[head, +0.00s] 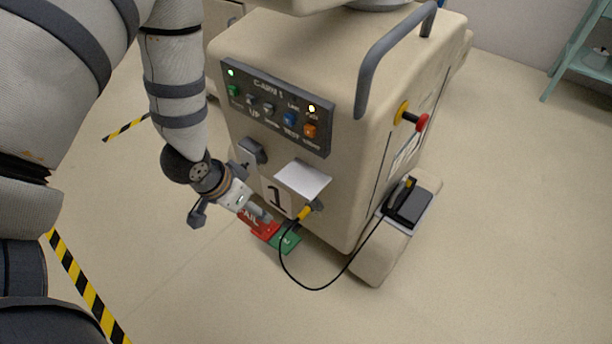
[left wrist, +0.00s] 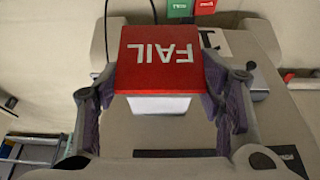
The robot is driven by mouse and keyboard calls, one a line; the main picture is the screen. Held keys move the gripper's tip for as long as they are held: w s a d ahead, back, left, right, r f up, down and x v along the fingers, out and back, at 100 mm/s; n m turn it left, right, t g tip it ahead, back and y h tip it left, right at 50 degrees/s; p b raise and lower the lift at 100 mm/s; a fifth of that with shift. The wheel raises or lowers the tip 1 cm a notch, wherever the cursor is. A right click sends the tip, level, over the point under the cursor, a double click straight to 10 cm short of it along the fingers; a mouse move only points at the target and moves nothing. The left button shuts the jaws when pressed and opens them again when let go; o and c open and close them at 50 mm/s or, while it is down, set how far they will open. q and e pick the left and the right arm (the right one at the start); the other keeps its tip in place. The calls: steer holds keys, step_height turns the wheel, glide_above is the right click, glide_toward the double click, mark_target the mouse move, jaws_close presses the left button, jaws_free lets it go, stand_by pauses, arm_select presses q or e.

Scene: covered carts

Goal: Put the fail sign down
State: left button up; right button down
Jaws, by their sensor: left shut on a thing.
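The red fail sign (left wrist: 160,62) is between the two fingers of my left gripper (left wrist: 160,95), its white lettering upside down in the left wrist view. In the head view my left gripper (head: 262,216) is shut on the fail sign (head: 248,219), low at the front of the cart. The gripper partly covers the sign there. A green piece (head: 288,241) with a white mark lies just right of it. The left wrist view shows a small green piece (left wrist: 180,8) and a small red piece (left wrist: 205,6) beyond the sign. My right gripper is not in view.
The covered cart (head: 290,50) has a button panel (head: 275,108) and a white sheet (head: 303,179) above a number 1. A black cable (head: 330,286) loops from its front to a black device (head: 408,206) at the right. Open floor lies in front.

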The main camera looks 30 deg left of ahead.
arm_select(q)
steer(key=w, duration=0.5)
steer(key=w+d+b, duration=0.1)
steer(key=w, duration=1)
steer(key=shift+w+d+r+b, duration=0.1)
steer(key=shift+w+d+b, duration=0.1)
steer(key=shift+w+b, duration=0.15)
steer(key=shift+f, duration=0.2)
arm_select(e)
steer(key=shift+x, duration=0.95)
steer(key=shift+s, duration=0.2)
arm_select(q)
steer(key=shift+f, duration=0.15)
steer(key=o, duration=0.8)
steer(key=shift+o, duration=0.2)
